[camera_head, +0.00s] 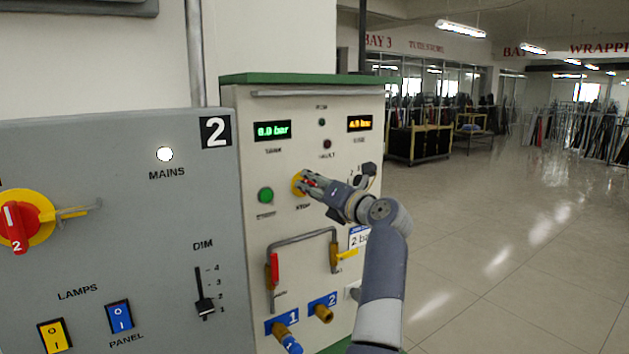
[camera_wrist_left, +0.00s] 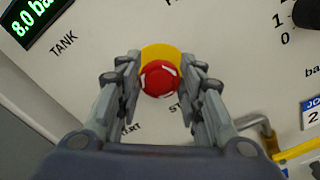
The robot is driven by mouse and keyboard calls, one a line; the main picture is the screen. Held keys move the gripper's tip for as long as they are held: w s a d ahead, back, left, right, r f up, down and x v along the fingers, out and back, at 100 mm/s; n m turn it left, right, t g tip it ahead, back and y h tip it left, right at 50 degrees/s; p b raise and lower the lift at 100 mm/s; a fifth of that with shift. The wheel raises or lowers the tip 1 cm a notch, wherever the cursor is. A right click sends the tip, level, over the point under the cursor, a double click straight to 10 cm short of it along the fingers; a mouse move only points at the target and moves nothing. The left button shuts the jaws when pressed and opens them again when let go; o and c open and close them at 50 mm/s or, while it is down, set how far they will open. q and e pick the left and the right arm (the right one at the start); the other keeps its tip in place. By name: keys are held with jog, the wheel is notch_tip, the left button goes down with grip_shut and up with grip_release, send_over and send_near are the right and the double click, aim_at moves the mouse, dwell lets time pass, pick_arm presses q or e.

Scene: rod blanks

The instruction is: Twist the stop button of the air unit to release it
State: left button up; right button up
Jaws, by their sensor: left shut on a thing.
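The air unit (camera_head: 348,120) is a cream panel with a green top edge. Its red stop button (camera_wrist_left: 160,79) sits on a yellow round backing (camera_wrist_left: 160,51), seen close in the left wrist view. In the head view the yellow backing (camera_head: 296,183) shows, and the button is largely hidden by my fingers. My left gripper (camera_head: 308,183) is shut on the button, with one finger on each side of it. White marks show on the button's face. My right gripper is not in view.
A green start button (camera_head: 265,195) is just left of the stop button. Below are a bent pipe (camera_head: 300,238) with a red lever (camera_head: 274,270) and a yellow lever (camera_head: 346,254). A grey panel (camera_head: 120,220) with switches stands at the left. Open floor lies right.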

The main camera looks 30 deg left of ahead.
pick_arm(q)
jog(key=shift+f+m+p, duration=0.2)
jog(key=shift+m+p, duration=0.8)
jog(key=shift+m, duration=0.5)
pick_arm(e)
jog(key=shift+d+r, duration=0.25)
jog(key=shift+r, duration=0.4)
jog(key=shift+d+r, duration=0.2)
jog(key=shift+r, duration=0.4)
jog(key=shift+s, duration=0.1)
pick_arm(q)
jog(key=o, duration=0.9)
jog(key=shift+a, duration=0.1)
jog(key=shift+o, duration=0.9)
jog(key=shift+a, duration=0.2)
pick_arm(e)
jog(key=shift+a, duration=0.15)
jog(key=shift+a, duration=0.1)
pick_arm(q)
jog(key=shift+d+r, duration=0.1)
jog(key=shift+d, duration=0.1)
